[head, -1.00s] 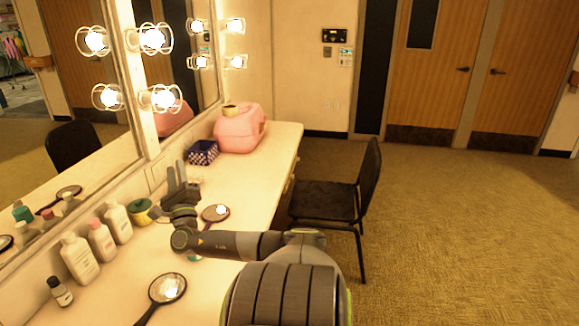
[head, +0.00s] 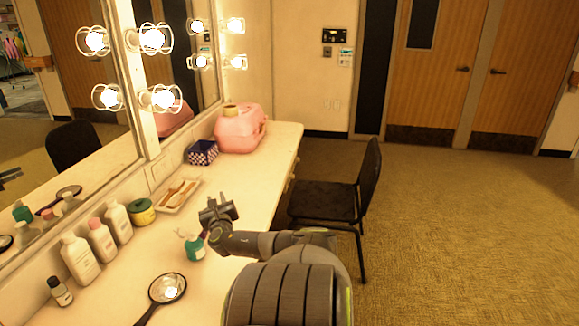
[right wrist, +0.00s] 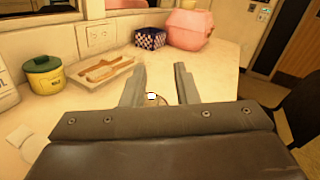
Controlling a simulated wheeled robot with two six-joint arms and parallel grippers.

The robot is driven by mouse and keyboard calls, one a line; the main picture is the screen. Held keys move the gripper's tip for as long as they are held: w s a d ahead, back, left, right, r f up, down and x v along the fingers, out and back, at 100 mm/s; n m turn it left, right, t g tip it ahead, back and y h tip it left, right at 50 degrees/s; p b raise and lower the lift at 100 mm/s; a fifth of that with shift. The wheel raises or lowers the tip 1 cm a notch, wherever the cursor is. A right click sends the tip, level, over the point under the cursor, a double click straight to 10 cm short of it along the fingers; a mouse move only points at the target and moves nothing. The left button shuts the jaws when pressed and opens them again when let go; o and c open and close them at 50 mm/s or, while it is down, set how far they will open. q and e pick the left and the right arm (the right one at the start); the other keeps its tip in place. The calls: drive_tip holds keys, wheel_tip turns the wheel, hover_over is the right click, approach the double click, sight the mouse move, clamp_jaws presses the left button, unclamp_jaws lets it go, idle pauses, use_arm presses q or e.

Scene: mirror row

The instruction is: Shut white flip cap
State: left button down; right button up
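A small teal bottle (head: 195,248) stands on the counter, with a white cap (head: 183,233) at its top; the cap looks raised to one side, but it is too small to be sure. My right gripper (head: 218,210) is just beyond and to the right of the bottle, above the counter, not touching it. In the right wrist view its two fingers (right wrist: 160,88) are wide apart with nothing held. A pale flat piece (right wrist: 20,137) at the lower left there may be the cap.
Several white and pink bottles (head: 101,240) line the mirror side. A green tin (head: 142,212), a tray (head: 165,208) with combs, a checkered box (head: 202,152) and a pink case (head: 240,130) stand farther back. A hand mirror (head: 166,288) lies in front. A chair (head: 335,195) is at right.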

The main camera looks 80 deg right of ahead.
drive_tip(key=s+d+f+m+g+y, duration=0.1)
drive_tip(key=s+f+m, duration=0.2)
drive_tip(key=s+d+f+m+g+y, duration=0.1)
drive_tip(key=s+d+f+m, duration=0.1)
drive_tip(key=s+f, duration=0.1)
drive_tip(key=s+d+f+m+g+y, duration=0.1)
drive_tip(key=s+f+m, duration=0.2)
drive_tip(key=f, duration=0.2)
drive_tip(key=shift+s+d+m, duration=0.25)
drive_tip(key=shift+s+m, duration=0.05)
drive_tip(key=shift+s, duration=0.1)
drive_tip(key=s+f+m+g+y, duration=0.2)
drive_tip(key=s+f+m+y, duration=0.1)
drive_tip(key=s+f+m, duration=0.7)
drive_tip(key=s+m, duration=0.1)
drive_tip(key=s, duration=0.2)
drive_tip(key=shift+s+m+y, duration=0.3)
drive_tip(key=shift+m+y, duration=0.1)
drive_tip(key=shift+a+f, duration=0.1)
